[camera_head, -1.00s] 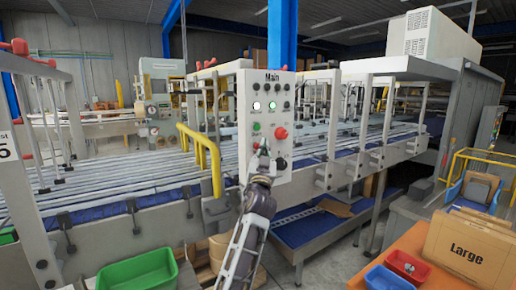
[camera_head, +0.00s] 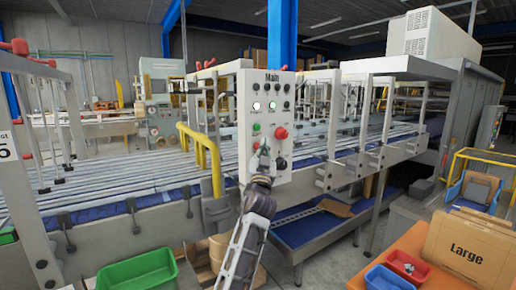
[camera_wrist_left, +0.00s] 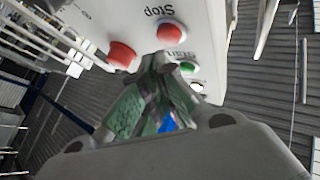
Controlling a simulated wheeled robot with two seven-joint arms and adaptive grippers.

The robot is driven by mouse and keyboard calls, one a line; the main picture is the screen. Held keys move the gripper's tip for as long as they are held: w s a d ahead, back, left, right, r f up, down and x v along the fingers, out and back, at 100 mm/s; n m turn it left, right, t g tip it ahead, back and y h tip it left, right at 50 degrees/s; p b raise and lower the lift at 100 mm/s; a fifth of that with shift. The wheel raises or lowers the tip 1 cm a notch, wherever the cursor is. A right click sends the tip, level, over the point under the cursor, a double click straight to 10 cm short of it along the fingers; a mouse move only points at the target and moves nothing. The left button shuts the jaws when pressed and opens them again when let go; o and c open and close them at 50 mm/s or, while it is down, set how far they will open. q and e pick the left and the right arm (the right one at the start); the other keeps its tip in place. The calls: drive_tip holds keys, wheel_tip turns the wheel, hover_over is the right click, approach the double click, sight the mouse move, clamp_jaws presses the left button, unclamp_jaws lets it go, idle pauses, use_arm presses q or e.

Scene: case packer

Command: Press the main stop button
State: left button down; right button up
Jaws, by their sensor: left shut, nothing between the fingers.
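The grey-white control panel marked Main (camera_head: 247,90) stands upright in the middle of the head view. It carries a large red knob (camera_head: 281,133), a green button (camera_head: 257,127) and lit lamps. My left gripper (camera_head: 264,153) is shut and empty, its tips in front of the panel's lower part. In the left wrist view, a red button (camera_wrist_left: 170,32) sits by the Stop label, beside the larger red knob (camera_wrist_left: 122,52). The green button (camera_wrist_left: 187,67) is by the Start label. The gripper's tips (camera_wrist_left: 165,62) are close to these buttons; contact cannot be told. My right gripper is out of view.
A conveyor (camera_head: 110,185) with metal rails runs behind the panel. A yellow guard rail (camera_head: 214,165) stands left of it. A green bin (camera_head: 138,272), a blue bin (camera_head: 385,281) and a carton marked Large (camera_head: 468,250) are in front.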

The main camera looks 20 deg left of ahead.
use_arm(q)
drive_tip(key=shift+w+a, duration=0.55)
drive_tip(key=shift+a, duration=0.2)
idle(1.7)
drive_tip(key=shift+s+d+b, duration=0.15)
drive_tip(key=shift+b, duration=0.2)
drive_tip(key=shift+s+d, duration=0.4)
drive_tip(key=shift+d, duration=0.15)
idle(0.4)
drive_tip(key=s+d+b, duration=0.1)
drive_tip(key=d, duration=0.1)
drive_tip(key=s+d+b, duration=0.1)
drive_tip(key=s+d, duration=0.1)
idle(0.7)
idle(0.8)
